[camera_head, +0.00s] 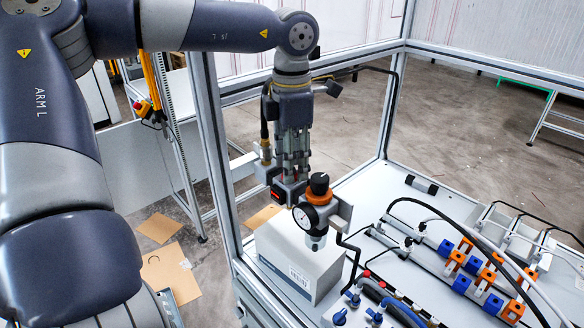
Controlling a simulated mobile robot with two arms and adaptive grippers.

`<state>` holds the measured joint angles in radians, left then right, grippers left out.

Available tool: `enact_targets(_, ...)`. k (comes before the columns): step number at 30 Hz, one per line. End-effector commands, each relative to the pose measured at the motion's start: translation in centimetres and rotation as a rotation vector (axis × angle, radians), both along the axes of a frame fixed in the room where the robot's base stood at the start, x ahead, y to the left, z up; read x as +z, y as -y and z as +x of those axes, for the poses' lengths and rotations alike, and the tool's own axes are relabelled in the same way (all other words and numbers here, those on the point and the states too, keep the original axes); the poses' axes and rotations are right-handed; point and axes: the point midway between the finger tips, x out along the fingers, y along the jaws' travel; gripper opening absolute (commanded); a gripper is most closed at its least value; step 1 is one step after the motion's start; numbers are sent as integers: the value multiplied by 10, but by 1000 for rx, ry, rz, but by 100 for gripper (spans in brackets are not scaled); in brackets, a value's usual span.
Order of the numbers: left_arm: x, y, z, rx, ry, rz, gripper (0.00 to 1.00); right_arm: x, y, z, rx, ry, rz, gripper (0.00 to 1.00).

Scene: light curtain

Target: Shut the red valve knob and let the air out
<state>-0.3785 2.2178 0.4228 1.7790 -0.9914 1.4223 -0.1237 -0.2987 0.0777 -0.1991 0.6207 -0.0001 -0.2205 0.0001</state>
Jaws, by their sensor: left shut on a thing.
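My left gripper (289,180) reaches down from above, just left of the pressure regulator. It is shut on the red valve knob (277,195), of which only a small red patch shows between the dark fingers. The regulator has a black top knob (320,182), an orange ring and a round gauge (304,217) with a pale face. The gripper hides most of the valve, so I cannot tell the knob's turn position. My right gripper is not in view.
A white box (296,262) stands below the regulator. An aluminium frame post (216,150) rises close to the left of my gripper. Blue and orange blocks (474,265) with hoses and black cables fill the right side. Brown sheets (168,272) lie on the floor.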

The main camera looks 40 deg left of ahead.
Motion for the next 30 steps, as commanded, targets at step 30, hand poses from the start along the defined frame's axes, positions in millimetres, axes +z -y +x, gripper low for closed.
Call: enact_targets(30,1,1,-3,-925,0,2,12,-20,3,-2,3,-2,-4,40)
